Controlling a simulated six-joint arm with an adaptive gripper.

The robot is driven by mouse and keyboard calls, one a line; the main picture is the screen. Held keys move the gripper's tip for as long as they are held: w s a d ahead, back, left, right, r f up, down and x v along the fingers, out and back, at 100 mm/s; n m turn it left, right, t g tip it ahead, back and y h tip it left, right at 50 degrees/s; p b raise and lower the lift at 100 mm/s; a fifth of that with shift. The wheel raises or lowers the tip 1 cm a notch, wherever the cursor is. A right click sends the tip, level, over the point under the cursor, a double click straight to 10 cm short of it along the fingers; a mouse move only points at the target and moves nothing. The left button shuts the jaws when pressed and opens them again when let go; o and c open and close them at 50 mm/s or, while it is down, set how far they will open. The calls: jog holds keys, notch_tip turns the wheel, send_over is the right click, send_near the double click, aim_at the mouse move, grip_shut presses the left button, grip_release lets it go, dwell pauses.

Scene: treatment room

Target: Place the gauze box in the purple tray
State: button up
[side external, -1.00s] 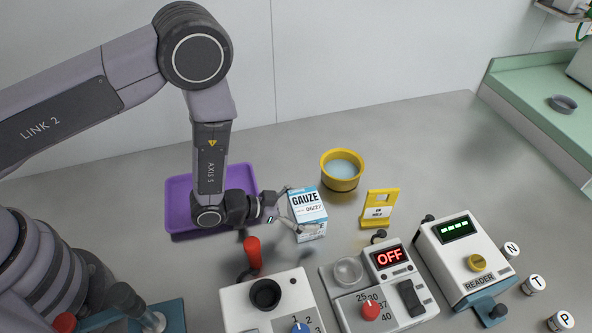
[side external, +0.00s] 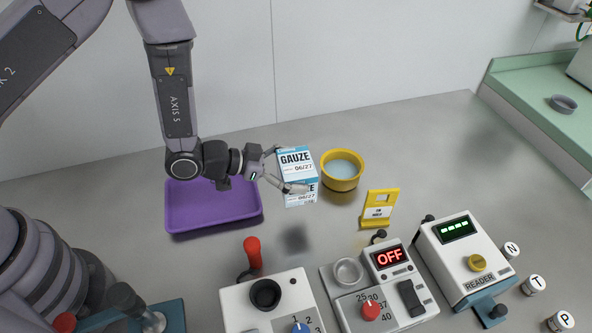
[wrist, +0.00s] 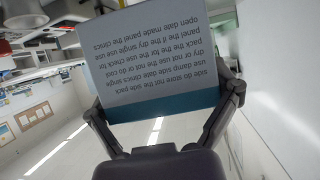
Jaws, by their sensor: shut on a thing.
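My gripper (side external: 289,168) is shut on a white and blue gauze box (side external: 296,160) and holds it up in the air. In the wrist view the box (wrist: 152,65) fills the upper middle, its printed panel upside down between the two fingers. The purple tray (side external: 213,222) lies on the table to the left of the held box, below my wrist. Its visible inside is empty.
A yellow bowl (side external: 342,182) with pale blue contents stands right of the boxes. A yellow stand (side external: 379,207) is nearby. Devices line the front: a red-levered unit (side external: 265,300), an OFF-display unit (side external: 390,260) and a reader (side external: 465,255). The table's right rear is clear.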

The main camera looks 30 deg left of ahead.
jog(key=a+f+m+g+h, duration=0.1)
jog(key=a+m+g, duration=0.1)
jog(key=a, duration=0.8)
jog(key=m+g+h, duration=0.1)
jog(key=m+g, duration=0.1)
send_over(211, 199)
jog(key=f, duration=0.7)
jog(key=shift+d+f, duration=0.2)
jog(key=shift+f, duration=0.15)
jog(key=shift+f, duration=0.1)
jog(key=o, duration=0.9)
jog(key=shift+a+r, duration=0.2)
jog(key=shift+a, duration=0.05)
jog(key=v, duration=1.1)
jog(key=shift+s+a, duration=0.2)
jog(key=shift+a, duration=0.05)
